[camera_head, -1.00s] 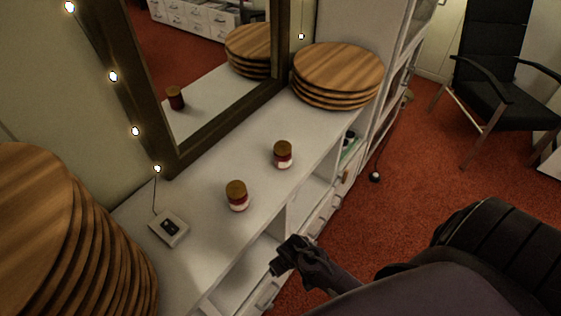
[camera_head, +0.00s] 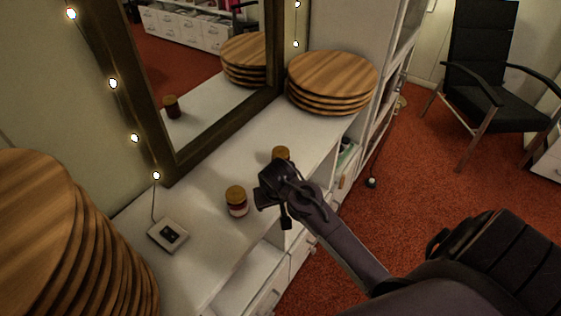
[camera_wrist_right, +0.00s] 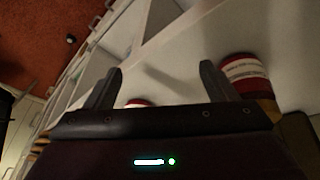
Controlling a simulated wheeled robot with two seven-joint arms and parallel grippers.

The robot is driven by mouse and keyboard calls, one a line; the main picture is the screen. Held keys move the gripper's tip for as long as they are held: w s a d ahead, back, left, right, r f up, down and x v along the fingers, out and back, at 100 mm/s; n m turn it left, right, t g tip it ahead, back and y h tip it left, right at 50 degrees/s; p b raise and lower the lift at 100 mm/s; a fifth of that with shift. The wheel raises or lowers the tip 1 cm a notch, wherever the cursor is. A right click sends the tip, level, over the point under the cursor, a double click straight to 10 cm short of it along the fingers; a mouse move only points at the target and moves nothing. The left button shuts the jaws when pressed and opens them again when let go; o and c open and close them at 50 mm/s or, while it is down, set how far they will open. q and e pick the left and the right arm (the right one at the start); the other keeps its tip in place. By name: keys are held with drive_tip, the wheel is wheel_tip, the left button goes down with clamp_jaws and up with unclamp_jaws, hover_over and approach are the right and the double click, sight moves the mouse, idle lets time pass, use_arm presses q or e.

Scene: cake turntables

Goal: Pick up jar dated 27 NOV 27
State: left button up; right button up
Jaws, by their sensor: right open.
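Two small jars with brown lids stand on the white dresser top. The nearer jar (camera_head: 236,202) is fully visible, with a red and white label. The farther jar (camera_head: 281,153) is mostly hidden behind my right gripper (camera_head: 273,203). In the right wrist view, one jar (camera_wrist_right: 245,72) shows its red and white label beside the right finger, and a sliver of another jar (camera_wrist_right: 138,103) shows between the fingers. The dates are too small or blurred to read. My right gripper (camera_wrist_right: 160,72) is open and empty, just right of the nearer jar. My left gripper is out of view.
Stacked wooden boards stand at the left (camera_head: 60,240) and far end (camera_head: 330,80) of the dresser (camera_head: 205,275). A mirror (camera_head: 205,80) leans behind the jars. Open shelves are below the front edge.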

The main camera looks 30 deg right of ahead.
sight(281, 157)
drive_tip(key=w+d+r+m, duration=0.2)
drive_tip(key=w+d, duration=0.1)
drive_tip(key=w, duration=0.1)
drive_tip(key=w+d+r+m, duration=0.1)
drive_tip(key=w+d+m, duration=0.1)
drive_tip(key=w+d, duration=0.1)
drive_tip(key=w+d+r+m+h, duration=0.1)
drive_tip(key=w+d+r, duration=0.1)
drive_tip(key=w, duration=0.3)
drive_tip(key=shift+d+r+m, duration=0.3)
drive_tip(key=shift+d+m, duration=0.1)
drive_tip(key=shift+d, duration=0.35)
drive_tip(key=shift+a+p+x, duration=0.15)
drive_tip(key=shift+p+x, duration=0.1)
drive_tip(key=shift+x, duration=1.65)
drive_tip(key=shift+a+p+x, duration=0.15)
drive_tip(key=shift+p+x, duration=0.05)
drive_tip(key=shift+x, duration=1.65)
drive_tip(key=shift+f, duration=0.1)
drive_tip(key=c, duration=1.2)
drive_tip(key=shift+r, duration=0.2)
